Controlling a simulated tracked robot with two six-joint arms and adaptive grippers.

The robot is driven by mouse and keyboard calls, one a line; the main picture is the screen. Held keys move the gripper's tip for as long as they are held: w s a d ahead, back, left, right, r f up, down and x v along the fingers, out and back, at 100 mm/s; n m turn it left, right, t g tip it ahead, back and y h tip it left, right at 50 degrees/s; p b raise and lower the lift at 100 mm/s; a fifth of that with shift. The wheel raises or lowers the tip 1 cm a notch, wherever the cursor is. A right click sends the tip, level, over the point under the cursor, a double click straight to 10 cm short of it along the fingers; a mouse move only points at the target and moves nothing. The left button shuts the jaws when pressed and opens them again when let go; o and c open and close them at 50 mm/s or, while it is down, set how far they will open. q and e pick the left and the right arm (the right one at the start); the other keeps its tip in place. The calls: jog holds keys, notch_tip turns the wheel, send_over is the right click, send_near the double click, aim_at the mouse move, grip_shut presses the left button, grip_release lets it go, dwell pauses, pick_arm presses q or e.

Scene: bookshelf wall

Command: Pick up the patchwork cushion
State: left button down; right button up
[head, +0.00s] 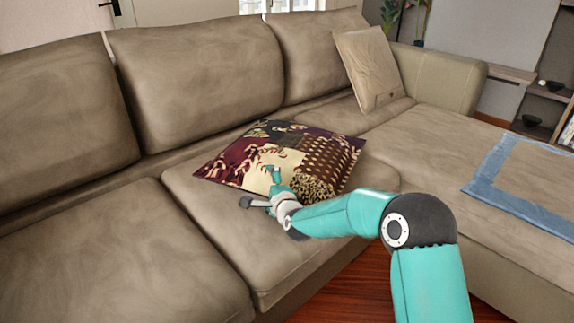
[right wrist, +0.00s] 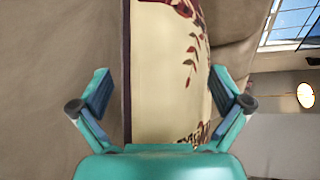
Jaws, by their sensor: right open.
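The patchwork cushion (head: 285,153), in dark red, cream and brown patterned patches, lies on the middle seat of the brown sofa. My right gripper (head: 262,188) is at its near edge in the head view, with fingers spread. In the right wrist view the cushion's cream patch (right wrist: 165,70) with dark red leaf print stands between the open fingers of my right gripper (right wrist: 165,95). A gap shows between the cushion and the left finger; whether the right finger touches it I cannot tell. My left gripper is not in view.
The sofa (head: 110,250) has tall backrests behind the cushion. A plain beige cushion (head: 367,68) leans at the far right corner. A blue-bordered cloth (head: 520,180) lies on the chaise at the right. The left seats are clear.

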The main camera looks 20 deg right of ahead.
jog(key=shift+x, duration=0.95)
grip_shut()
jog(key=shift+r, duration=0.15)
